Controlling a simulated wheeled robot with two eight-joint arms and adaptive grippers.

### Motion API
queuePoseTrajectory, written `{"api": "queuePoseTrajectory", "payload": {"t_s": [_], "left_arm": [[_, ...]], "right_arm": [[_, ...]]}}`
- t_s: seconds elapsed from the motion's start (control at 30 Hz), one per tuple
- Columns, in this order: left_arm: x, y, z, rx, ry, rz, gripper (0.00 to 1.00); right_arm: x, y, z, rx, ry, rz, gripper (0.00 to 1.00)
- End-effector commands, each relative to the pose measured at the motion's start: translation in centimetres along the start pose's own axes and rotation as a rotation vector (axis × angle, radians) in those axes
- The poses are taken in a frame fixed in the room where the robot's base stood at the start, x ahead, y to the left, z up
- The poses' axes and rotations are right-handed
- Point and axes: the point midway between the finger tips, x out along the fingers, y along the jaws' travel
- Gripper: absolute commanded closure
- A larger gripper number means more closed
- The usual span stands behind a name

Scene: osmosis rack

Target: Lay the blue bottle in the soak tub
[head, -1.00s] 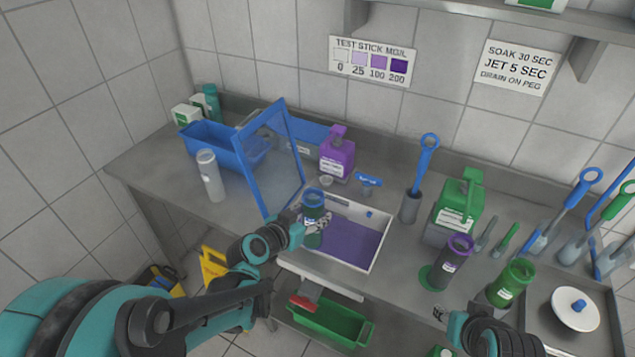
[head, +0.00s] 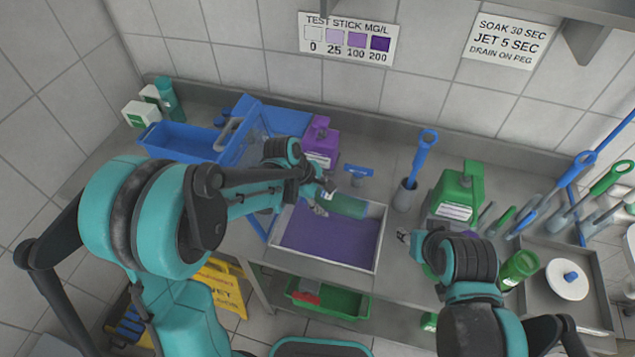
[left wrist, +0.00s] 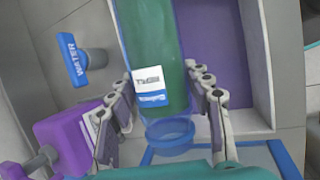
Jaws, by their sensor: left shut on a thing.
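The blue bottle, clear with a blue rim and green inside (head: 347,206), lies on its side over the back part of the soak tub. The soak tub is a white tray (head: 382,238) with purple liquid. My left gripper (head: 325,200) is shut on the bottle near its blue-rimmed end. In the left wrist view the bottle (left wrist: 155,45) runs between both fingers (left wrist: 168,105), its label facing the camera. I cannot tell whether the bottle touches the tub. My right gripper (head: 405,238) is just right of the tub; its jaw state is unclear.
A purple jug (head: 320,143) and a blue WATER tag (head: 358,170) stand behind the tub. A blue-framed clear panel (head: 245,135) and a blue bin (head: 180,142) are at left. A brush in a holder (head: 405,193) and a green jug (head: 457,195) are at right.

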Motion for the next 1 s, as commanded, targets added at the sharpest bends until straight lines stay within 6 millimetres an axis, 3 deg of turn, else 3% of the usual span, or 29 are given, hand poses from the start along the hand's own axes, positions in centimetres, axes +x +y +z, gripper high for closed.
{"api": "queuePoseTrajectory", "payload": {"t_s": [0.27, 1.0], "left_arm": [[1.4, -0.5, -0.2, -0.058, -0.019, 0.024, 0.78], [7.8, -2.3, -2.5, -0.055, -0.017, 0.025, 0.78]], "right_arm": [[0.7, 0.0, 0.5, 0.0, 0.0, 0.0, 0.6], [5.3, 0.0, 3.8, 0.0, 0.0, 0.0, 0.6]]}}
